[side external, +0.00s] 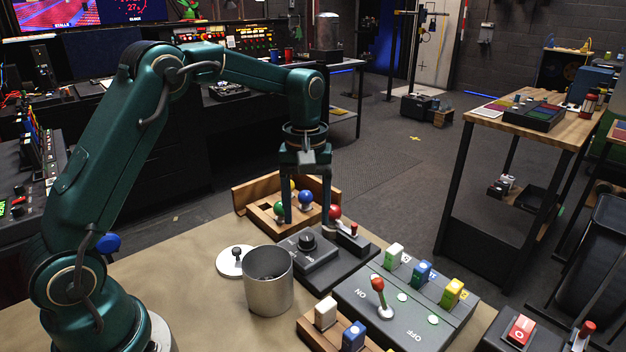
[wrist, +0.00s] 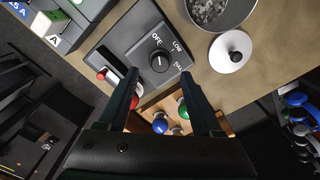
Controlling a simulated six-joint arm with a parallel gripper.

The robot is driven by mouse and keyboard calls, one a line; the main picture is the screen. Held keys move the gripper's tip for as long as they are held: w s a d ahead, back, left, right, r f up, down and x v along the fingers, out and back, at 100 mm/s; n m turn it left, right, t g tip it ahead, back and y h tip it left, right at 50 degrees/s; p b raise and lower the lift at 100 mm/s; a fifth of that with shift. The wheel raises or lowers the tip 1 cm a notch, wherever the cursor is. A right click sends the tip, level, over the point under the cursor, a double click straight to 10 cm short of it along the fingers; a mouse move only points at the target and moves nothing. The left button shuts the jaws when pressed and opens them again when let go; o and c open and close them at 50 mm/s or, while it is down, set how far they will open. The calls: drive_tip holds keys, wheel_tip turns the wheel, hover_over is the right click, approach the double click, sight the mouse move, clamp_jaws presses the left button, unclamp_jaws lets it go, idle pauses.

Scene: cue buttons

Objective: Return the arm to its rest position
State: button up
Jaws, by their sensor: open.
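My gripper (side external: 307,205) hangs pointing down above the far part of the worktable (side external: 190,278). In the wrist view its two fingers (wrist: 163,90) are spread apart with nothing between them. Below and around it are a grey dial box with a black knob (side external: 306,240) and a wooden tray (side external: 262,215) with coloured ball-topped pegs. A blue ball (side external: 306,197), a green ball (side external: 279,209) and a red ball (side external: 335,212) show close to the fingers. Whether the fingertips touch anything is hard to tell.
A metal can (side external: 268,285) and its white lid (side external: 235,261) stand left of the dial box. A grey switch panel (side external: 350,305) with a red-topped lever (side external: 378,285) and coloured blocks lies to the right. A red-button box (side external: 520,331) is at the lower right.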

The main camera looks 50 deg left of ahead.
drive_tip(key=shift+r, duration=0.4)
drive_tip(key=s+d+r+m+t, duration=0.35)
drive_tip(key=s+r, duration=0.45)
drive_tip(key=r, duration=0.3)
drive_tip(key=s+d+f+m+t, duration=0.1)
drive_tip(key=s+f+m, duration=0.4)
drive_tip(key=s, duration=0.5)
drive_tip(key=shift+d+m+t, duration=0.25)
drive_tip(key=shift+m+t, duration=0.1)
drive_tip(key=shift+t, duration=0.2)
